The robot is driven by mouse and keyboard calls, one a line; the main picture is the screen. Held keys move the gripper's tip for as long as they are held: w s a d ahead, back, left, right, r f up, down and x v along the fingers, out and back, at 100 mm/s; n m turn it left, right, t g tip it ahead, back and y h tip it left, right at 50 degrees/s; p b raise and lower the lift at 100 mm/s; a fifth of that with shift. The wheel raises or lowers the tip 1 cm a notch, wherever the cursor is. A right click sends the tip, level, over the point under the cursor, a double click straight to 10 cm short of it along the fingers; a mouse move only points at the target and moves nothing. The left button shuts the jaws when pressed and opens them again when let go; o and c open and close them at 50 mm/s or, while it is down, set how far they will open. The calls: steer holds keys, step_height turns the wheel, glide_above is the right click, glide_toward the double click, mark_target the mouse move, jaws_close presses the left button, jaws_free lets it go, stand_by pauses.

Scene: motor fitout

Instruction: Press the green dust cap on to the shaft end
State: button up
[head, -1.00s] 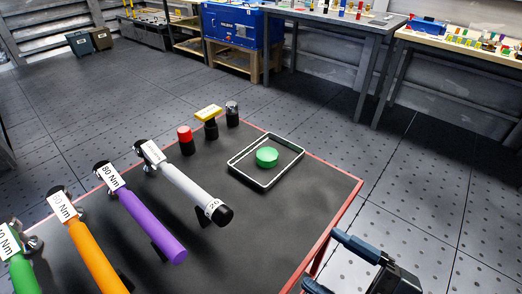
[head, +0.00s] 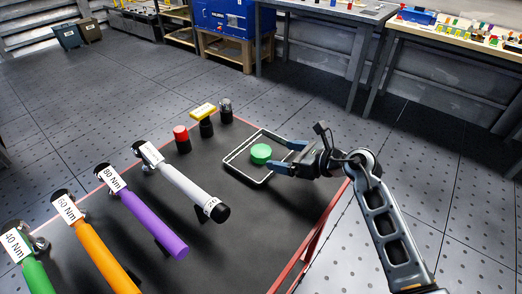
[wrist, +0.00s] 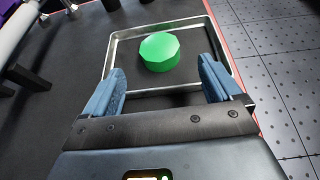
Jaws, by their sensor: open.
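The green dust cap (head: 261,154) lies in a shallow metal tray (head: 234,168) on the dark bench top. It also shows in the wrist view (wrist: 160,51), ahead of my fingers and roughly centred between them. My gripper (head: 285,157) is open, its two blue fingers reaching over the tray's right side toward the cap. In the wrist view the open fingers (wrist: 163,82) stand apart with nothing between them, and the cap lies beyond the tips. I cannot make out a shaft end in these frames.
Torque tools with white (head: 185,182), purple (head: 148,222), orange (head: 98,258) and green handles lie left of the tray. Small pieces with red (head: 181,133), yellow (head: 203,110) and grey tops stand behind them. The bench's red edge (head: 318,226) is at right.

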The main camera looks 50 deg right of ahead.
mark_target(266, 153)
steer(key=x, duration=0.7)
steer(key=shift+w+a+f, duration=0.1)
steer(key=shift+w+f, duration=0.1)
steer(key=shift+w, duration=0.05)
steer(key=c, duration=1)
steer(key=shift+c, duration=0.2)
